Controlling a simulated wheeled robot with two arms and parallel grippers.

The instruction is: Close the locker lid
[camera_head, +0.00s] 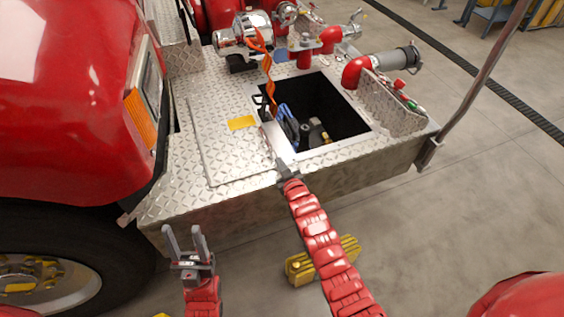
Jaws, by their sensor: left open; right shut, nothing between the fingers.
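The locker lid (222,150) is a diamond-plate panel with a yellow label, lying about flat on the metal deck to the left of the locker opening. The locker (346,118) is uncovered, with a dark inside holding blue and black items. My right gripper (268,137) is shut and empty at the boundary between the lid's right side and the opening. I cannot tell whether it touches the lid. My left gripper (186,236) is open and empty, pointing up in front of the bumper, apart from the lid.
An orange strap (268,75) hangs from the chrome fitting (245,32) down to the opening's left corner. Red pipes (357,72) stand behind and right of the locker. The red truck body (70,90) borders the left. Yellow chocks (300,268) lie on the floor below my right arm.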

